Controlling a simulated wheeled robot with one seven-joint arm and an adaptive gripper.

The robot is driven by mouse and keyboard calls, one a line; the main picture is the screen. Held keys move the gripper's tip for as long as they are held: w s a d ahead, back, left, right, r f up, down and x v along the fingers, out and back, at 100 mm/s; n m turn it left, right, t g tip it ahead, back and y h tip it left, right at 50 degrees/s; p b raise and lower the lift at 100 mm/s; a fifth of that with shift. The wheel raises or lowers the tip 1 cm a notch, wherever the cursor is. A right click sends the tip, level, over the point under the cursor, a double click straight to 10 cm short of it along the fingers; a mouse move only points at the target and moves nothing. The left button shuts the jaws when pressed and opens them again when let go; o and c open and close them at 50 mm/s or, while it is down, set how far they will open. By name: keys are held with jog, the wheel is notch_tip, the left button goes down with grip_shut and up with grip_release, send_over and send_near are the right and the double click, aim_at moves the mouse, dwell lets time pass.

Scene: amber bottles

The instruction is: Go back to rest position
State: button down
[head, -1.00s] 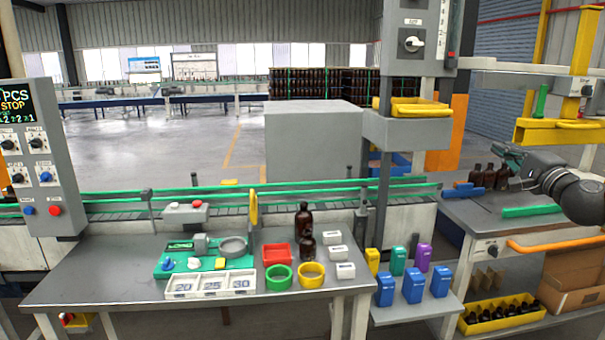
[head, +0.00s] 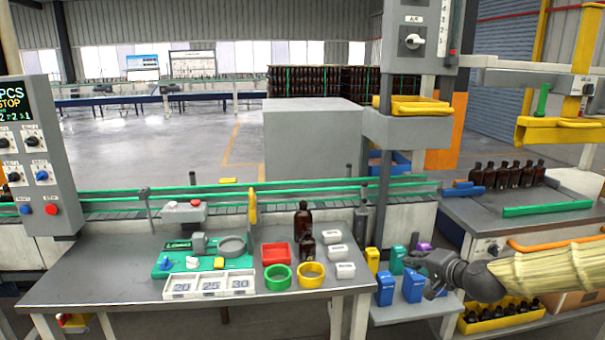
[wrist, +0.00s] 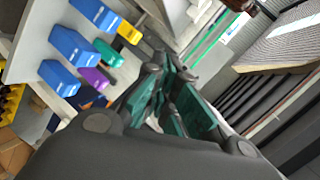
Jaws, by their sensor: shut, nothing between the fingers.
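My gripper (head: 428,268) is in the lower right of the head view, in front of the low shelf with the coloured boxes. Its fingers are shut and hold nothing. In the wrist view the green-padded fingers (wrist: 168,92) point away over the gap beside that shelf. My arm comes in from the right edge of the head view. Several amber bottles (head: 507,174) stand upright in a row on the right table. Two more amber bottles (head: 303,222) stand on the front table, clear of my gripper.
The shelf holds blue boxes (head: 384,289), a yellow one (head: 371,260) and a purple one, partly hidden by my gripper. A yellow crate of dark bottles (head: 503,314) lies below my arm. The front table (head: 110,262) carries rings, trays and a green-based device.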

jog(key=s+a+f+n+g, duration=0.2)
jog(key=s+a+f, duration=0.1)
jog(key=s+f, duration=0.5)
jog(key=s+a+f+n+g+h, duration=0.1)
jog(key=s+a+f+g, duration=0.3)
jog(key=f, duration=0.7)
jog(key=s+a+f+n+g, duration=0.1)
jog(key=s+a+f+n, duration=0.1)
jog(key=s+f, duration=0.65)
jog(key=s+f+n+g+h, duration=0.1)
jog(key=s+f, duration=0.3)
jog(key=s, duration=0.5)
jog(key=s+d+f+n+g+h, duration=0.1)
jog(key=s+f, duration=0.3)
jog(key=s, duration=0.5)
jog(key=s+f+n+g+h, duration=0.1)
jog(key=s+f+n+g, duration=0.2)
jog(key=s, duration=0.6)
notch_tip(320, 180, down, 2)
jog(key=shift+s+d+f+g, duration=0.1)
jog(key=shift+s+d+g, duration=0.2)
jog(key=shift+s, duration=0.05)
